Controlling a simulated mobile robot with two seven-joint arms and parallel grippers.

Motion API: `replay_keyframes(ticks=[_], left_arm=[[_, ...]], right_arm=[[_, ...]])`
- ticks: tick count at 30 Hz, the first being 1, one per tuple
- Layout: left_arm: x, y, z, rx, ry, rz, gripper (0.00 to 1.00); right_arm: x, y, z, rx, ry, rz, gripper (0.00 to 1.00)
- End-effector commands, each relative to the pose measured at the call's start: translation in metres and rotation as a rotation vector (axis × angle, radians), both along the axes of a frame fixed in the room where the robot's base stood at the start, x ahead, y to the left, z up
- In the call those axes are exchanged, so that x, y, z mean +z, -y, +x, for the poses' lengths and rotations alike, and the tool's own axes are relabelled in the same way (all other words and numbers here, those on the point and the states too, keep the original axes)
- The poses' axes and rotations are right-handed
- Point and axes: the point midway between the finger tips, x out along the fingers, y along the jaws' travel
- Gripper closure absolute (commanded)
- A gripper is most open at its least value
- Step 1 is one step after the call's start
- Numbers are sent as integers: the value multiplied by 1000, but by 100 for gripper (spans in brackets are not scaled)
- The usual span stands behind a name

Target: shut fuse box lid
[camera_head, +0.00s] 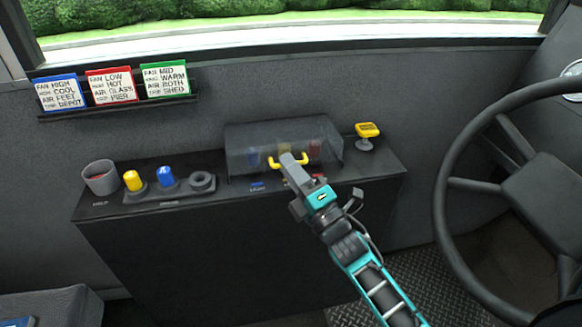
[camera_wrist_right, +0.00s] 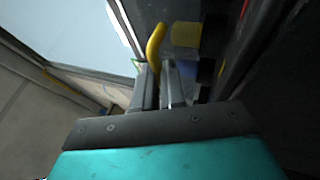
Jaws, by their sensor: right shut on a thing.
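The fuse box lid (camera_head: 240,138) is a smoky see-through cover on the dark console, with a yellow handle (camera_head: 273,163) on its front. It lies over the fuses; I cannot tell whether its front edge is fully down. Blurred blue, yellow and red fuses show through it. My right gripper (camera_head: 291,165) reaches in from the lower right and is shut on the handle. In the right wrist view the yellow handle (camera_wrist_right: 155,42) rises between the grey fingers (camera_wrist_right: 158,88), with a yellow and a blue fuse beside it. My left gripper is not in view.
On the console (camera_head: 140,215), a grey cup (camera_head: 100,178) and a holder with a yellow knob (camera_head: 132,181) and a blue knob (camera_head: 166,177) stand left. A yellow-topped piece (camera_head: 367,131) stands right of the lid. The steering wheel (camera_head: 447,190) is far right. Three cards (camera_head: 110,85) hang behind.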

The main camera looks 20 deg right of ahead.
Motion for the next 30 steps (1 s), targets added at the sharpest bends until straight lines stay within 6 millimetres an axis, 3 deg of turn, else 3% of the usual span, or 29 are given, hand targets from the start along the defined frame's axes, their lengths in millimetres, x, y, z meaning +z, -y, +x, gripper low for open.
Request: replay_keyframes(ticks=[3,4,7,14,17,30], left_arm=[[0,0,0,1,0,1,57],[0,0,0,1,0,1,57],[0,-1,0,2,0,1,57],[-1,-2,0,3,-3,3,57],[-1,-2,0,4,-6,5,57],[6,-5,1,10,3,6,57]], right_arm=[[5,5,5,-12,4,5,100],[5,5,4,-12,4,5,89],[6,5,5,-12,4,5,80],[5,6,1,-11,6,3,80],[1,8,-10,-12,4,2,80],[-38,20,-95,-4,-6,4,80]])
